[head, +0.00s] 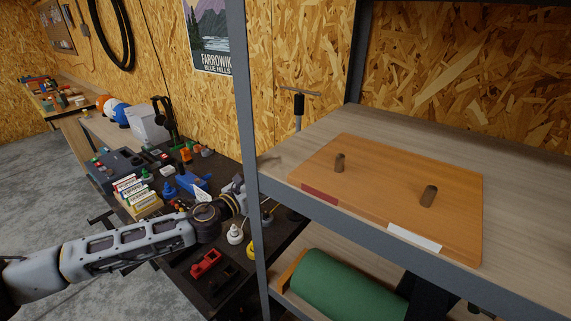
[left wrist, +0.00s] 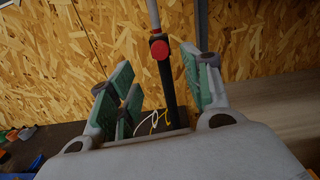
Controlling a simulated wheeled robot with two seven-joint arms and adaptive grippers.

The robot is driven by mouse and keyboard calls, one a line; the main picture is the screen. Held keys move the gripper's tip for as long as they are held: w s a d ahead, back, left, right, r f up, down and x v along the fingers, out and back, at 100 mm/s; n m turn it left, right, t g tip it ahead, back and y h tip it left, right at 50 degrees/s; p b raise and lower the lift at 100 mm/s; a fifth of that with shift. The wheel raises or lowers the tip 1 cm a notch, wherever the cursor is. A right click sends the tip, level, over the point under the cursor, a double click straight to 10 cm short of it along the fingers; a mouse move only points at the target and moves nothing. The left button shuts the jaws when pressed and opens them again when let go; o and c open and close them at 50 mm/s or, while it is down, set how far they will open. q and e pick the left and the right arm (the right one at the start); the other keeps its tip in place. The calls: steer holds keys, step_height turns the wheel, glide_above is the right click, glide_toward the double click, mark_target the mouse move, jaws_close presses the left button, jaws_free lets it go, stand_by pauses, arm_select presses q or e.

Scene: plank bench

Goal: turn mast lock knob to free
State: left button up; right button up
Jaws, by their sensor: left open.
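The mast is a thin upright pole with a grey upper tube (left wrist: 153,14) and a dark lower tube (left wrist: 169,95). Its red lock knob (left wrist: 159,48) sits on a black collar where the tubes meet. In the head view the mast top (head: 298,112) carries a crossbar and rises behind the shelf; the knob is hidden there. My left gripper (left wrist: 158,68) is open, with green-padded fingers on either side of the mast in the picture. I see no contact with the knob. In the head view this gripper (head: 238,193) is partly hidden by the shelf post. My right gripper is not in view.
A grey shelf post (head: 250,130) stands close to my left gripper. The shelf holds an orange board (head: 390,190) with two pegs. A green roll (head: 335,290) lies below. The dark bench (head: 190,255) is crowded with small items, including a blue vise-like tool (head: 187,180).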

arm_select(q)
steer(key=p+x, duration=0.1)
steer(key=x, duration=0.7)
steer(key=shift+w, duration=0.2)
steer(key=shift+d, duration=0.15)
steer(key=c, duration=1)
steer(key=shift+c, duration=0.2)
steer(key=shift+n, duration=0.3)
steer(key=shift+d+n+p, duration=0.1)
steer(key=shift+n+p, duration=1.45)
steer(key=shift+n, duration=6.55)
